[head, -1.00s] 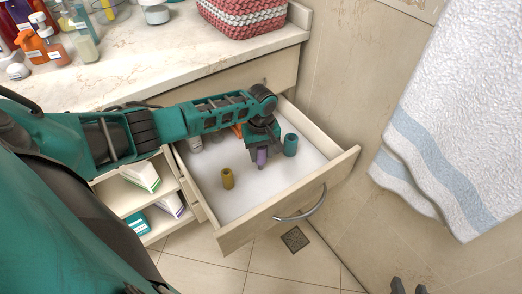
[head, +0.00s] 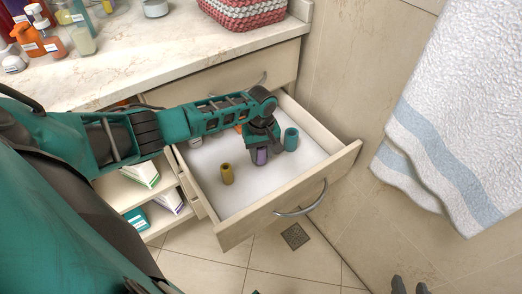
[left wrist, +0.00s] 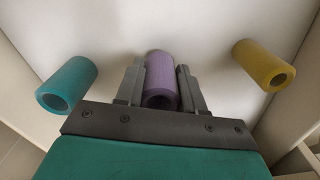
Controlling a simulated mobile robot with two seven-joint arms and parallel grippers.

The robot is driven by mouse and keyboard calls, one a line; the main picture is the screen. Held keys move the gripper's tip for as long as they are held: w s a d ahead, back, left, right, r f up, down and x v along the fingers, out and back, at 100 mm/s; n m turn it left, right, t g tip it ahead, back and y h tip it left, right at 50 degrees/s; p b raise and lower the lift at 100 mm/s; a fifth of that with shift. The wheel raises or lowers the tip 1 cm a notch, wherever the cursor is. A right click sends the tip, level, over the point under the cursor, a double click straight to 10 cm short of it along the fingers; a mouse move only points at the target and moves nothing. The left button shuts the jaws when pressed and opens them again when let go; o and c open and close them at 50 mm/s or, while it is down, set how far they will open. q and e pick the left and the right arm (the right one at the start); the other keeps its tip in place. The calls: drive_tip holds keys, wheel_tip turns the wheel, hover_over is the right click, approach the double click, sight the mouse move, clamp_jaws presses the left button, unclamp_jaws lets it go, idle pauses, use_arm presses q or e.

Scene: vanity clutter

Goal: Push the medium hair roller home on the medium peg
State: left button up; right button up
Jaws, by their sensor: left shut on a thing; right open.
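The purple hair roller (head: 262,156) stands in the open drawer, between a mustard roller (head: 227,174) and a teal roller (head: 291,139). My left gripper (head: 261,154) is shut on the purple roller from above. In the left wrist view, the purple roller (left wrist: 160,80) lies between the two grey fingers (left wrist: 160,88), its open end toward the camera. The teal roller (left wrist: 67,83) and the yellow roller (left wrist: 263,66) stand apart on either side. No peg is visible; the rollers and gripper hide any. My right gripper (head: 409,286) shows only dark fingertips, apart and empty, at the bottom edge.
The drawer (head: 240,238) has a white floor, raised walls and a curved front handle (head: 302,199). The counter (head: 130,62) above holds bottles and a woven basket (head: 243,12). A towel (head: 450,110) hangs at right. Small boxes sit on shelves left of the drawer.

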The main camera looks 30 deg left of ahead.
use_arm(q)
drive_tip(key=shift+f+b, duration=0.4)
drive_tip(key=shift+f, duration=0.4)
use_arm(e)
drive_tip(key=shift+f, duration=0.45)
use_arm(q)
drive_tip(key=o, duration=1.1)
drive_tip(key=shift+r, duration=0.1)
use_arm(e)
drive_tip(key=shift+a, duration=0.1)
use_arm(q)
wheel_tip(320, 180, up, 5)
drive_tip(key=shift+r+p, duration=0.15)
drive_tip(key=shift+p, duration=1)
wheel_tip(320, 180, up, 8)
drive_tip(key=p, duration=0.2)
drive_tip(key=shift+f, duration=0.2)
use_arm(e)
drive_tip(key=shift+s+d+r+h, duration=0.15)
drive_tip(key=shift+s+d+r, duration=0.1)
drive_tip(key=shift+d+r, duration=0.25)
drive_tip(key=shift+s+d+r+h, duration=0.2)
drive_tip(key=shift+d+r, duration=0.1)
drive_tip(key=shift+d, duration=0.25)
drive_tip(key=shift+a, duration=0.15)
